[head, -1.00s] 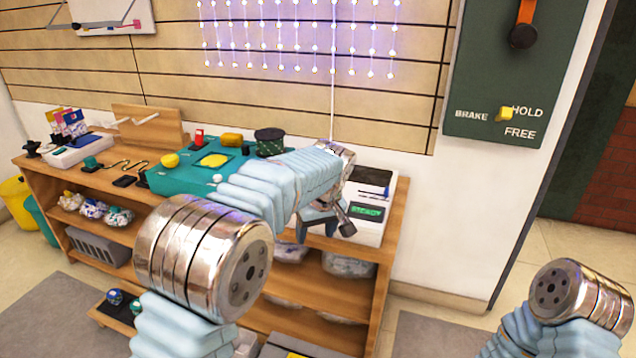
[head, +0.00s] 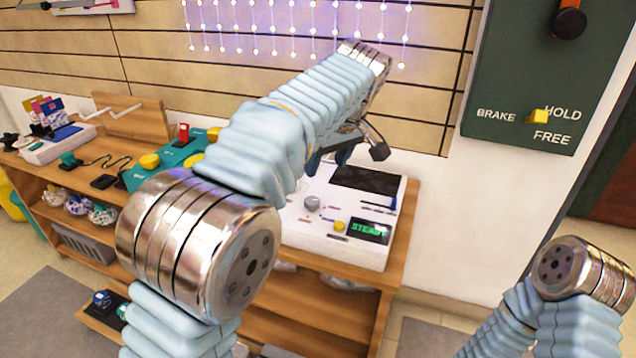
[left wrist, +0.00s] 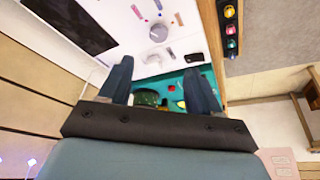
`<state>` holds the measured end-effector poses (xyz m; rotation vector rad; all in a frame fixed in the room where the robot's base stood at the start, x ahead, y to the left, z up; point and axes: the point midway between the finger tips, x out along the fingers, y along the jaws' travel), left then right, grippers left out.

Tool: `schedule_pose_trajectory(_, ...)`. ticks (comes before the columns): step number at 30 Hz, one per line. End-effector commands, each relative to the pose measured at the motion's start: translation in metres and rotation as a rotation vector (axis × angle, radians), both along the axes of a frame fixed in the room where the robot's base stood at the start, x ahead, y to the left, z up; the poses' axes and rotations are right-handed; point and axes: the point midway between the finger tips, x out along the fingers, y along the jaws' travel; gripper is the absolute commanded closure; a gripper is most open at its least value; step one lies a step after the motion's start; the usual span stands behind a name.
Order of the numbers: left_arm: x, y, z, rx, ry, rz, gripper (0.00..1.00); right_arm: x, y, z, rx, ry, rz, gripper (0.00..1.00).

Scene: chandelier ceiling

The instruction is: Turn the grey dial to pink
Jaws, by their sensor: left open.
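The white panel (head: 335,243) stands on the wooden shelf unit. Its grey dial (head: 312,202) is a small round knob, left of a yellow knob (head: 339,226) and a green "STEADY" display (head: 370,231). In the left wrist view the grey dial (left wrist: 158,33) has small coloured marks near it, one pink-red (left wrist: 136,11). I cannot tell which mark the dial points to. My left gripper (head: 345,150) is above the panel's back part, apart from the dial. In the left wrist view its fingers (left wrist: 160,82) are spread and empty. My right gripper is out of view.
A teal panel (head: 135,178) with yellow parts stands left of the white one, partly behind my left arm. String lights (head: 300,30) hang behind.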

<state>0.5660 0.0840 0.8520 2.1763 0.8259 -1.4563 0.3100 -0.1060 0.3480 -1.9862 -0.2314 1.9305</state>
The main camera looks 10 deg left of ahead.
Motion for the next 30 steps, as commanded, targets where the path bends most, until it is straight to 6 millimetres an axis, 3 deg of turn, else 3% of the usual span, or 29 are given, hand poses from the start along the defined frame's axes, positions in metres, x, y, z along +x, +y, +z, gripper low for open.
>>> schedule_pose_trajectory(5, 0.003, 0.003, -0.013, 0.001, 0.002, 0.000, 0.37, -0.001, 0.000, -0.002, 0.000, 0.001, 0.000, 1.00)
schedule_pose_trajectory(21, 0.035, 0.031, -0.114, 0.002, 0.001, 0.000, 0.37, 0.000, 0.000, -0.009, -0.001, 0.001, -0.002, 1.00)
schedule_pose_trajectory(30, 0.040, 0.035, -0.128, 0.000, 0.000, 0.000, 0.37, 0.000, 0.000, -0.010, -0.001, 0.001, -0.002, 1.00)
